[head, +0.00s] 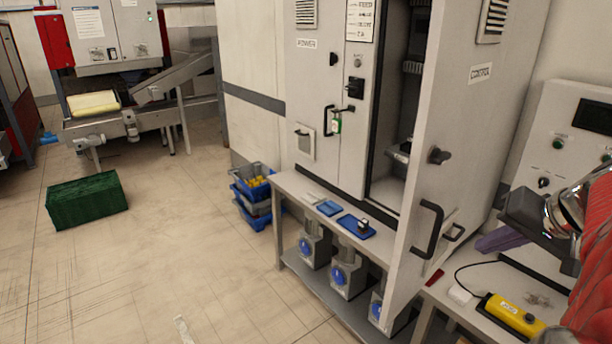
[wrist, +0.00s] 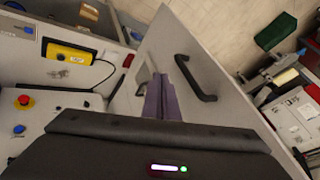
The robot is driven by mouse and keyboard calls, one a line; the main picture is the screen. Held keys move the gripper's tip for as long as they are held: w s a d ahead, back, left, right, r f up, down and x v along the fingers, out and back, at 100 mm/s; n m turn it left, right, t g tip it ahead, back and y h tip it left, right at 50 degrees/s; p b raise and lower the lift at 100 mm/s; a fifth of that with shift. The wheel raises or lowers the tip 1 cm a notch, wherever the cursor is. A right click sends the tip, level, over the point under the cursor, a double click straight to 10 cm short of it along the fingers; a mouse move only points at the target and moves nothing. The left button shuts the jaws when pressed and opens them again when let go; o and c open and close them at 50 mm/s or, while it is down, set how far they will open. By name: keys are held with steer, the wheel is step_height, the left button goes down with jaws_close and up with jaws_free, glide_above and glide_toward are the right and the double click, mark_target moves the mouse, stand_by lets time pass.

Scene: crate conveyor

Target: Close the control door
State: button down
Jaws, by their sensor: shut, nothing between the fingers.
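The control door (head: 468,105), a tall light grey panel labelled CONTROL, stands open from the cabinet (head: 312,95). The dark cabinet interior shows to the left of its free edge. The door has a dark knob (head: 439,156) and a black bar handle (head: 427,228). In the wrist view the door (wrist: 180,35) crosses the middle, with its handle (wrist: 197,78) just beyond my fingers. My gripper (head: 490,241) is on the labelled side, to the right of the handle. Its purple fingers (wrist: 163,98) are shut and empty. Whether they touch the door is unclear.
The power door (head: 310,70) is at the cabinet's left. A bench (head: 340,207) holds blue trays below it. A yellow pendant (head: 512,315) lies on the right table. A control box (head: 570,130) stands at right. Stacked crates (head: 252,190) and a green crate (head: 87,203) stand on the floor.

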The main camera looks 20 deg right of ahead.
steer(key=w+a+f, duration=0.2)
steer(key=w+f, duration=0.3)
steer(key=w, duration=0.2)
steer(key=shift+a, duration=0.15)
steer(key=shift+w+a+f, duration=0.1)
stand_by(0.5)
